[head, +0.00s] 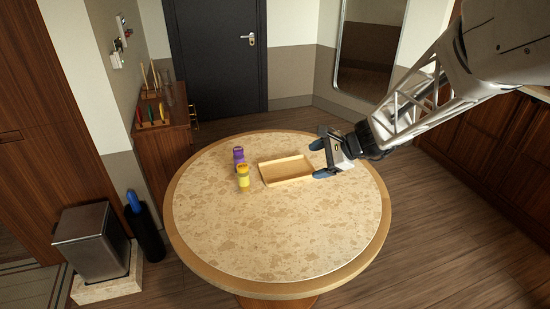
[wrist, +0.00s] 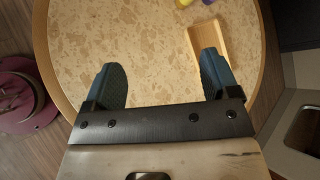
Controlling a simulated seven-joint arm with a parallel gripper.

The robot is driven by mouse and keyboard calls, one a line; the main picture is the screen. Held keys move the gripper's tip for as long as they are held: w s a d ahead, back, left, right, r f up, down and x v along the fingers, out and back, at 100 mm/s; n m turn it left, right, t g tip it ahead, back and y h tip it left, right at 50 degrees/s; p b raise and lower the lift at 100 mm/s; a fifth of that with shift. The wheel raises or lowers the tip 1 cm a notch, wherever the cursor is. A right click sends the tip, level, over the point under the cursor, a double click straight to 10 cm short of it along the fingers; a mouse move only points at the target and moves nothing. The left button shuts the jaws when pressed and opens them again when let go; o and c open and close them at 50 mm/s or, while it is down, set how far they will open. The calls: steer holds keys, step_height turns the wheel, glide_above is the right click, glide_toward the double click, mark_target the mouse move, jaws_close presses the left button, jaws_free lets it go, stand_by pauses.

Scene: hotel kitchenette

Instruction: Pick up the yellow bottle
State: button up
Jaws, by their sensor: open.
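A yellow bottle (head: 243,178) stands upright on the round table, left of a shallow wooden tray. In the wrist view only a bit of yellow (wrist: 184,3) shows at the top edge. A purple bottle (head: 239,156) stands just behind it in the head view, and a bit of purple (wrist: 207,1) shows in the wrist view. My gripper (head: 318,160) is open and empty, above the right part of the table, to the right of the tray and well apart from the yellow bottle. Its two blue fingertips (wrist: 162,72) point toward the table surface in the wrist view.
The wooden tray (head: 287,182) lies between my gripper and the bottles; it also shows in the wrist view (wrist: 222,45). The front of the round table (head: 275,240) is bare. A wooden cabinet (head: 165,135) stands behind left. A metal bin (head: 92,243) is on the floor at left.

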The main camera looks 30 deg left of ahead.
steer(key=w+a+f+m+y, duration=0.2)
steer(key=w+a+f+m, duration=0.25)
steer(key=a+f, duration=0.75)
steer(key=m+t+y, duration=0.1)
steer(key=m, duration=0.3)
glide_toward(248, 175)
steer(key=x, duration=0.5)
steer(key=shift+w+d+f, duration=0.1)
steer(key=shift+w+f, duration=0.1)
steer(key=shift+f, duration=0.05)
steer(key=shift+x, duration=1.3)
steer(key=shift+x, duration=2.6)
steer(key=shift+s+r, duration=0.1)
steer(key=shift+r, duration=0.05)
steer(key=shift+c, duration=0.5)
steer(key=c, duration=1)
